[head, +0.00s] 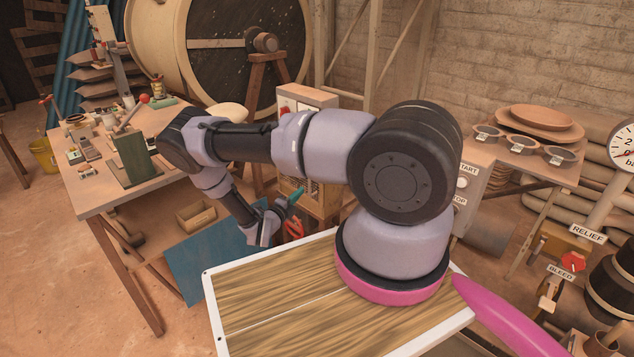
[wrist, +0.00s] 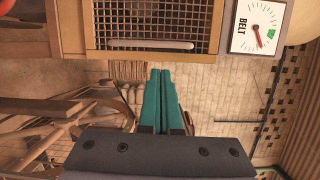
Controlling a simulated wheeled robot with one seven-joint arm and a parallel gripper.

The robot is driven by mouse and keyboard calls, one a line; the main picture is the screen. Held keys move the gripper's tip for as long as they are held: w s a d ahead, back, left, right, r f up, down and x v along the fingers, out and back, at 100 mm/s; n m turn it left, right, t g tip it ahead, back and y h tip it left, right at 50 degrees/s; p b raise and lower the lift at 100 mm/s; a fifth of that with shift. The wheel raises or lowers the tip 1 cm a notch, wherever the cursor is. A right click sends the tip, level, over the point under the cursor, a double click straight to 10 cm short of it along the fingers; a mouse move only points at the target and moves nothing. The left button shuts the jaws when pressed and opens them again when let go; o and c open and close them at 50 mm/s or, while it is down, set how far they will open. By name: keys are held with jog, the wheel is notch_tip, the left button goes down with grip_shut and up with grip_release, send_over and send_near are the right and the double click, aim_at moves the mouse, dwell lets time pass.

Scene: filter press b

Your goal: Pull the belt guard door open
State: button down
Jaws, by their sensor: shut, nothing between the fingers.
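The belt guard door (wrist: 200,22) is a mesh panel in a wooden frame at the top of the wrist view. A pale horizontal bar handle (wrist: 150,44) runs across its mesh near the frame's lower edge in that view. My gripper (wrist: 161,72) has teal fingers pressed together with nothing between them. Its tips appear just below the door frame and handle in the wrist view; no contact shows. In the head view my gripper (head: 298,193) is in front of a wooden cabinet (head: 322,203), and my arm hides much of that cabinet.
A BELT dial (wrist: 259,25) is beside the door. In the head view, a cluttered workbench (head: 95,196) stands left and a large drum (head: 215,50) behind. A table with bowls (head: 545,172) and RELIEF and BELT-side fittings near the BLEED label (head: 561,272) stand right.

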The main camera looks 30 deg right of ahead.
jog(key=x, duration=1)
jog(key=shift+f+n+t, duration=0.3)
jog(key=shift+f+n, duration=0.1)
